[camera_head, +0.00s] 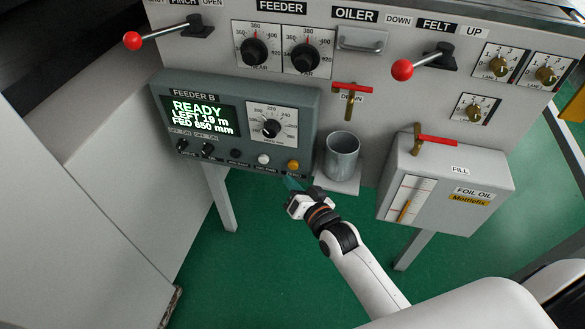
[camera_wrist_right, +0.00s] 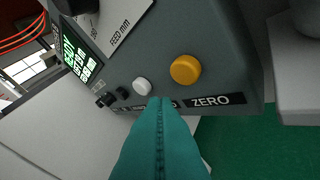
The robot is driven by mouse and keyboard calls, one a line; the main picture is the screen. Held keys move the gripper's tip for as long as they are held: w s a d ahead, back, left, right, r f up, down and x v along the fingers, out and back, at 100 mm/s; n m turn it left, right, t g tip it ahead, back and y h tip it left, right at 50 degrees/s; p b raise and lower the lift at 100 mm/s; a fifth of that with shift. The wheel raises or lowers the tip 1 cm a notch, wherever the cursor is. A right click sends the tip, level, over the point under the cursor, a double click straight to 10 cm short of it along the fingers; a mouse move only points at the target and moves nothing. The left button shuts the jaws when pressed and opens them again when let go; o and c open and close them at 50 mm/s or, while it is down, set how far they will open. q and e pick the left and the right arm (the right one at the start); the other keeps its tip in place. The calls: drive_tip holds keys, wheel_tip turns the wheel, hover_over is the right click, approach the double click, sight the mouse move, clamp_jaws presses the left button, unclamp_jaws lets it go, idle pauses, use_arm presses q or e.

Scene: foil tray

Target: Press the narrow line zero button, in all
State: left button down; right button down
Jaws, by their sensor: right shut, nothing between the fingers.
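The feeder box (camera_head: 243,92) carries a row of controls along its lower front edge. The yellow button (camera_head: 293,166) is at the right end of that row. In the right wrist view the yellow button (camera_wrist_right: 185,69) stands above a black label reading ZERO (camera_wrist_right: 217,101). My right gripper (camera_head: 291,182) has shut teal fingers just below the box's lower edge. In the wrist view the shut fingertips (camera_wrist_right: 158,101) appear below and between the white and yellow buttons, covering part of the label strip. I cannot tell whether they touch the panel. My left gripper is not in view.
A white button (camera_head: 263,159) sits left of the yellow one, with black controls farther left. The display (camera_head: 201,113) reads READY, LEFT 19 m, FED 850 mm. A grey metal cup (camera_head: 341,157) stands right of the box, and the foil oil tank (camera_head: 480,180) is farther right.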

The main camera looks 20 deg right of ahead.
sight(293, 165)
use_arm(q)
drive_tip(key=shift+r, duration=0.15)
use_arm(e)
drive_tip(key=shift+w+d, duration=0.45)
drive_tip(key=shift+w, duration=0.2)
drive_tip(key=shift+w+d+r, duration=0.1)
idle(1.5)
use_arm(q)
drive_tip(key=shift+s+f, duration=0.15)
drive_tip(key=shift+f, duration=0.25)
use_arm(e)
drive_tip(key=shift+w+d+r, duration=0.15)
drive_tip(key=shift+w+d, duration=0.05)
drive_tip(key=shift+w, duration=0.05)
